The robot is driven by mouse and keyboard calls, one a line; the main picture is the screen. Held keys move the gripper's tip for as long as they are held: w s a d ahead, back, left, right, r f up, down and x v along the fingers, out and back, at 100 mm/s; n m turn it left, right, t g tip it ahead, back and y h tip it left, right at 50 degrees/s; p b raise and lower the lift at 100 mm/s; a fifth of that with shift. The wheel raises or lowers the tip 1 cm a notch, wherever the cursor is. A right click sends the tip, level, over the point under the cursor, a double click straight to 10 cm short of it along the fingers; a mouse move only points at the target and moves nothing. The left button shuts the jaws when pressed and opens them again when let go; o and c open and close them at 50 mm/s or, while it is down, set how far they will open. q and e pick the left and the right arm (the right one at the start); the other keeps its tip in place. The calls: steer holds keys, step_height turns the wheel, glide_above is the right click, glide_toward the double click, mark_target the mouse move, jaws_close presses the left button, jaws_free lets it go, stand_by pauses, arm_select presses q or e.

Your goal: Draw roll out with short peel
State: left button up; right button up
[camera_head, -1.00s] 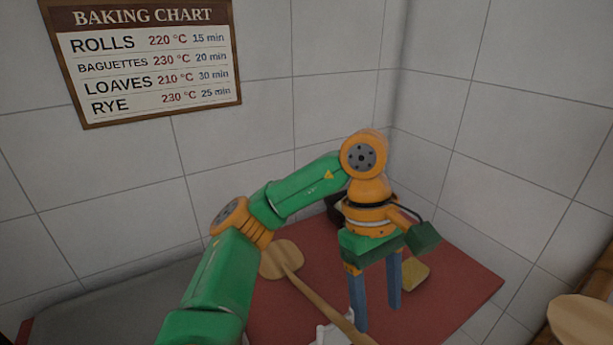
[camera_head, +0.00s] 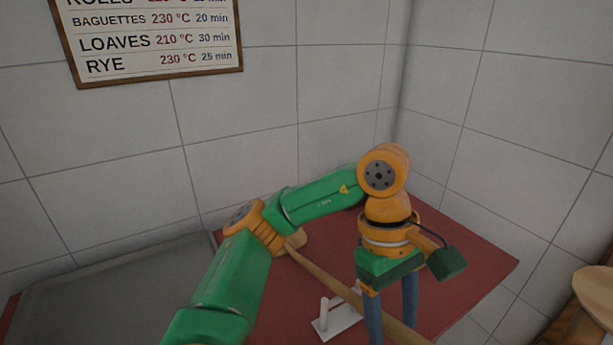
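A wooden short peel (camera_head: 322,279) lies over the red counter mat, its handle running diagonally to the lower right. Its rounded head (camera_head: 296,240) is partly hidden behind my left arm. My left gripper (camera_head: 392,322) points down with its two blue fingers apart, at the peel's handle. The handle shows between the fingers, but I cannot tell whether they touch it. The fingertips are close to the bottom edge of the picture. My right gripper is out of view. No roll is visible.
A white bracket with a peg (camera_head: 338,318) stands beside the handle. The red mat (camera_head: 470,262) is bare at the right. A grey surface (camera_head: 110,290) lies at the left. Tiled walls close off the back and right. A pale wooden piece (camera_head: 595,292) is at the right edge.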

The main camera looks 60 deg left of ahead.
arm_select(q)
jaws_close()
stand_by(0.3)
stand_by(1.1)
step_height(320, 180, up, 12)
steer(key=p, duration=1)
steer(key=shift+p, duration=0.4)
